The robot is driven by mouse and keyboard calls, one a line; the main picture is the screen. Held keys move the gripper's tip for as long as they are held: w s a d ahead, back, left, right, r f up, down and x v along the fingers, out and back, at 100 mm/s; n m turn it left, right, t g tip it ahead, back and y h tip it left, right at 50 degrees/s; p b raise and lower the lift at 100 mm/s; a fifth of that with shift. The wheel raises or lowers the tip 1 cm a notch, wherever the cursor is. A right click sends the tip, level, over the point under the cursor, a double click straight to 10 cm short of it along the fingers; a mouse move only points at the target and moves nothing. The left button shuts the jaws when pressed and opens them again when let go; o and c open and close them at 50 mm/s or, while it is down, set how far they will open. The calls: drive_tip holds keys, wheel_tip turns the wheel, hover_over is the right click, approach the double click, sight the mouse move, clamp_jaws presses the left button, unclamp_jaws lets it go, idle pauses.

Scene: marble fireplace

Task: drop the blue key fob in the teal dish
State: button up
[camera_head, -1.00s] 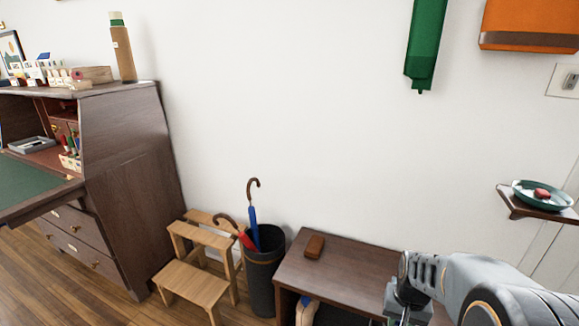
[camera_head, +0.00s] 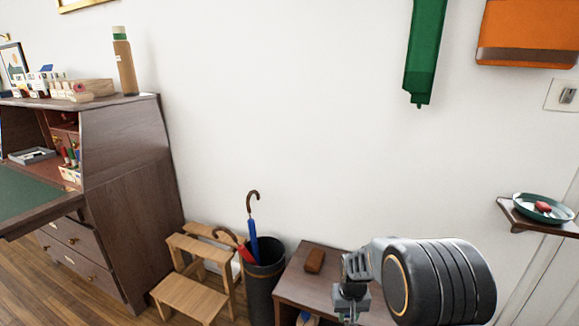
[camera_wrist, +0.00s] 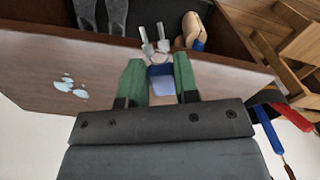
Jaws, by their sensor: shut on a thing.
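My gripper (camera_wrist: 157,88) has green fingers, shut on a blue key fob (camera_wrist: 161,84) in the wrist view. Metal keys (camera_wrist: 157,45) hang from the fob's far end. The fob is over the brown bench top; I cannot tell how high. In the head view my gripper (camera_head: 350,306) is low in front of the bench, and the fob cannot be made out there. The teal dish (camera_head: 522,209) stands on a small wall shelf at the far right, well apart from my gripper. A red thing (camera_head: 543,208) lies in the dish.
The wall shelf (camera_head: 512,218) sticks out at right.

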wheel_tip(320, 180, up, 21)
drive_tip(key=s+p, duration=0.2)
drive_tip(key=p, duration=2.6)
drive_tip(key=shift+f, duration=0.15)
drive_tip(key=shift+d, duration=0.1)
